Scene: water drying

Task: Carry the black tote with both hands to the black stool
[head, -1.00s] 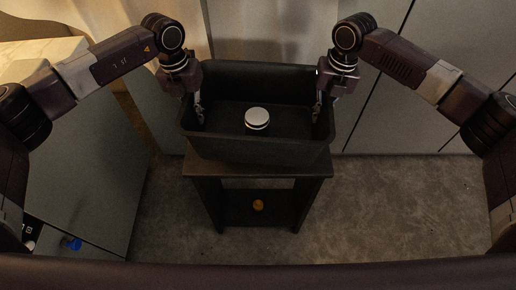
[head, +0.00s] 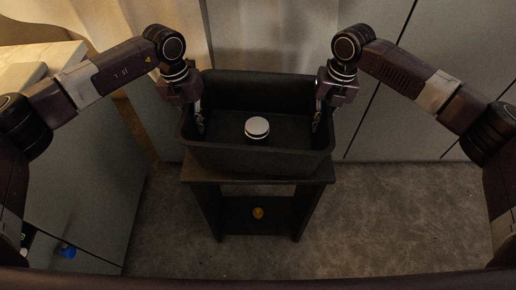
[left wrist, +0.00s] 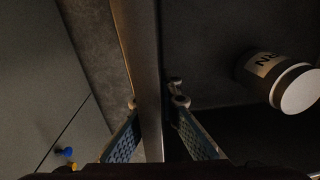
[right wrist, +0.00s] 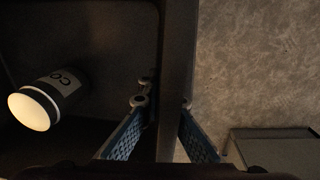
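The black tote (head: 258,160) is upright, directly over the black stool (head: 258,190); I cannot tell whether its base touches the stool top. A dark can with a white lid (head: 257,128) stands inside it and also shows in the left wrist view (left wrist: 285,80) and the right wrist view (right wrist: 45,100). My left gripper (head: 199,118) is shut on the tote's left wall, one finger on each side, as the left wrist view (left wrist: 156,102) shows. My right gripper (head: 317,118) is shut on the right wall, also seen in the right wrist view (right wrist: 164,102).
A small yellow object (head: 257,213) lies on the stool's lower shelf. A grey cabinet with a light top (head: 45,60) stands on the left. Grey cabinet doors (head: 440,90) are behind on the right. The floor (head: 400,215) right of the stool is clear.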

